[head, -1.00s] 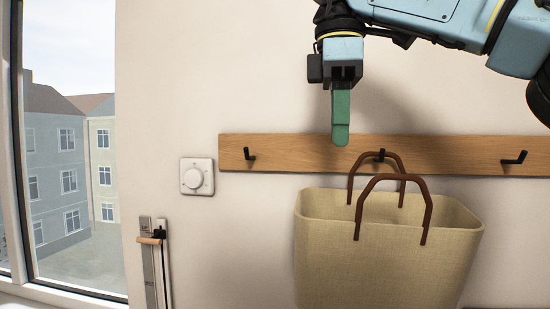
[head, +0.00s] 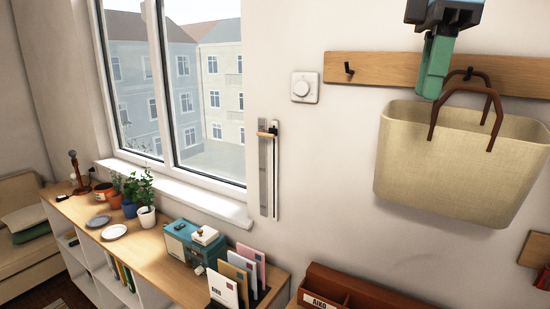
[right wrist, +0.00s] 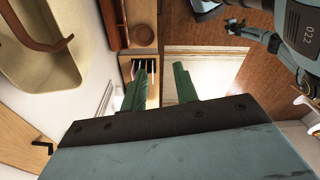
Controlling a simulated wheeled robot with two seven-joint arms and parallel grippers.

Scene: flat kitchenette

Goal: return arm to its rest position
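My right gripper (head: 433,90) reaches down from the top of the head view, with green fingers in front of the wooden hook rail (head: 390,70). In the right wrist view its two fingers (right wrist: 159,75) stand apart with nothing between them. A beige bag (head: 450,160) with brown handles hangs below the rail, and its rear handle appears to be over a black hook (head: 468,72). In the right wrist view the bag (right wrist: 60,75) is at the upper left, apart from the fingers.
A shelf unit (head: 80,205) below the window holds potted plants (head: 130,195), plates, a blue box (head: 185,245) and a letter holder with envelopes. A brown organizer (head: 350,285) stands below the bag. A round dial (head: 304,87) is on the wall left of the rail.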

